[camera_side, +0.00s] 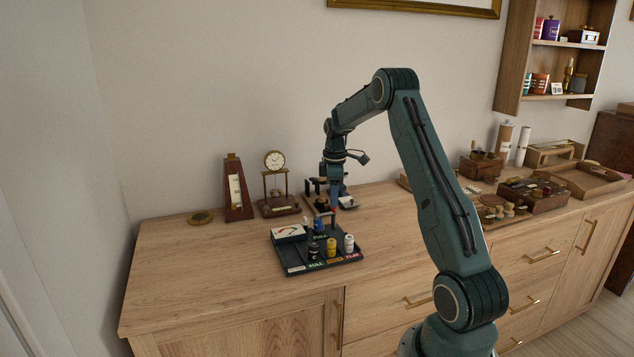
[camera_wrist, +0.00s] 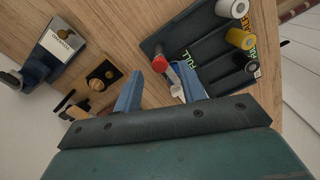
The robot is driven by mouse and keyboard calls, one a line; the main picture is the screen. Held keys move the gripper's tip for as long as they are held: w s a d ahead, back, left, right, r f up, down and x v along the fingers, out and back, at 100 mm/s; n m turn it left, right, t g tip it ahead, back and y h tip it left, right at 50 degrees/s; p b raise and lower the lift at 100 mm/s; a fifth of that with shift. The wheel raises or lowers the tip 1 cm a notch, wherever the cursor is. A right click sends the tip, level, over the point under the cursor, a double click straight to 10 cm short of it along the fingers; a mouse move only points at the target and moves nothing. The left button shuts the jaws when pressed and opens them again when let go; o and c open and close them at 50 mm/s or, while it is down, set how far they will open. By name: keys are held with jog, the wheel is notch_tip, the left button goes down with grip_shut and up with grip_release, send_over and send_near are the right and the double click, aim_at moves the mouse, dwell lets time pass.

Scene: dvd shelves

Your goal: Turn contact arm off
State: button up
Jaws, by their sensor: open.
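The black tester tray (camera_side: 296,268) sits on the wooden cabinet top, with coloured labels along its front edge; one reads FULL. A red-tipped contact arm (camera_wrist: 160,63) stands at the tray's edge in the wrist view. My gripper (camera_wrist: 161,92) is open and empty, its two blue fingers apart. The red tip lies just beyond the gap between them, and I cannot tell whether a finger touches it. In the side view my gripper (camera_side: 335,203) points down over the back of the tray. A white-faced meter (camera_side: 288,232) is at the tray's back left.
A white battery (camera_side: 349,243), a yellow battery (camera_side: 331,247) and a dark battery (camera_side: 313,250) stand on the tray. A metronome (camera_side: 236,190) and a small clock (camera_side: 275,161) stand behind. The cabinet top (camera_side: 200,270) left of the tray is clear.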

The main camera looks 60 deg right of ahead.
jog(key=shift+f, duration=1)
jog(key=shift+c, duration=0.4)
grip_shut()
